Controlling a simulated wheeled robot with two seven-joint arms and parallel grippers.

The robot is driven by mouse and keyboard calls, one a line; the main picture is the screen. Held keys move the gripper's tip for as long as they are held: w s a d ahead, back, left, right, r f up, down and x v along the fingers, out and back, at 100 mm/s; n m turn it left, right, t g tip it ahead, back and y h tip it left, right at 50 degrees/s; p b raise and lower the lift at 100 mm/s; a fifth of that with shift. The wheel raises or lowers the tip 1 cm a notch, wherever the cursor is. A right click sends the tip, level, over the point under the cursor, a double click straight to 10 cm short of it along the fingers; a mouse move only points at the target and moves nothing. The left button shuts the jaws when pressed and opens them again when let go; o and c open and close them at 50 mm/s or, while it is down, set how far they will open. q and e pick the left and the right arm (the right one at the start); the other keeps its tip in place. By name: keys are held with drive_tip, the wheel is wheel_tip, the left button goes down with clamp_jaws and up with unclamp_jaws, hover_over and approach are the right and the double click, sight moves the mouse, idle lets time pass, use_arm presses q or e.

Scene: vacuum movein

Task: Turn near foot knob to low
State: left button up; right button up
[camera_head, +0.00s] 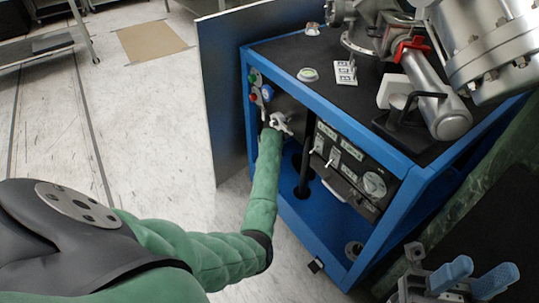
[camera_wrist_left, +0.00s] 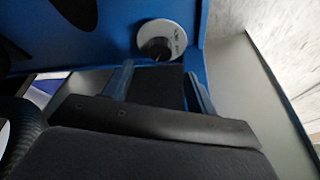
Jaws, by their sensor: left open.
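My right gripper (camera_head: 474,278) is open and empty at lower right.
The blue cart (camera_head: 375,235) has a dark top with metal vacuum parts (camera_head: 430,85). A control panel (camera_head: 350,170) with switches and a dial faces me. A grey door panel (camera_head: 222,95) stands at the cart's left.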

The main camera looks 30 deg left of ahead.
use_arm(q)
drive_tip(key=shift+b+x, duration=0.85)
drive_tip(key=shift+x, duration=2.3)
drive_tip(key=shift+c, duration=0.4)
drive_tip(key=c, duration=0.9)
drive_tip(key=shift+r+n+p, duration=0.1)
drive_tip(key=shift+n+p, duration=0.2)
drive_tip(key=shift+p, duration=0.05)
